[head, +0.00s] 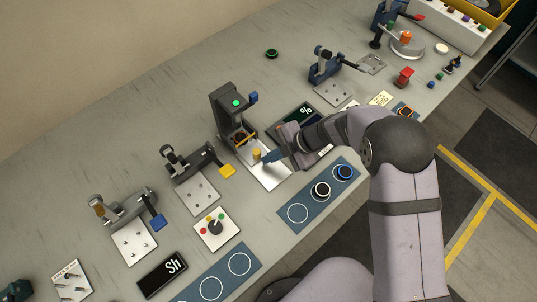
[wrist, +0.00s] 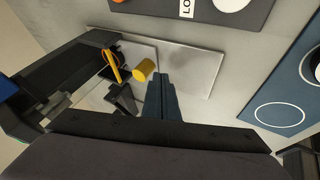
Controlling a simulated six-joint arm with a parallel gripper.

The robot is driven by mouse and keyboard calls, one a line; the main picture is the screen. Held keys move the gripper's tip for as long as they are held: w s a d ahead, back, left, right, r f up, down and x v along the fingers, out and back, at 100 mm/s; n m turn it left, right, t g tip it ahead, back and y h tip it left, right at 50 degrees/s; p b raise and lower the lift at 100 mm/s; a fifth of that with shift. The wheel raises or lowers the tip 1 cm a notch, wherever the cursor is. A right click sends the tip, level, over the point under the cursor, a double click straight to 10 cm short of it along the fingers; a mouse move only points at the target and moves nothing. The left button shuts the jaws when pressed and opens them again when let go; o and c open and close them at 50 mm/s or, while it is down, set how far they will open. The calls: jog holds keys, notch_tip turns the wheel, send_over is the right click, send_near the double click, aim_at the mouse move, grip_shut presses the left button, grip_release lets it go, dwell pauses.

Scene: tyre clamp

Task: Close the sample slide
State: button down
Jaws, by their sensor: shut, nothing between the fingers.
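The sample slide (head: 268,176) is a pale metal plate that sticks out from the front of a dark upright device (head: 228,112) with a green light. A yellow knob (head: 257,154) stands upright on the slide, outside the device; it also shows in the wrist view (wrist: 143,69). An orange ring-like part (wrist: 110,67) is at the device end of the plate. My gripper (head: 268,157) is shut and empty, with its fingertips low over the plate, just beside the knob. In the wrist view the fingers (wrist: 160,88) are together; whether they touch the knob I cannot tell.
A dark display (head: 298,117) lies close behind my gripper. A blue mat (head: 315,190) with round items is to the right. A clamp with a yellow tip (head: 190,165) and a dial box (head: 216,229) stand to the left. The bench behind the device is clear.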

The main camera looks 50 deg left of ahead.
jog(key=d, duration=0.3)
jog(key=shift+w+d+r, duration=0.2)
jog(key=shift+w+r, duration=0.05)
jog(key=shift+r, duration=0.15)
jog(key=b+v, duration=0.2)
jog(key=v, duration=0.7)
jog(key=shift+d, duration=0.1)
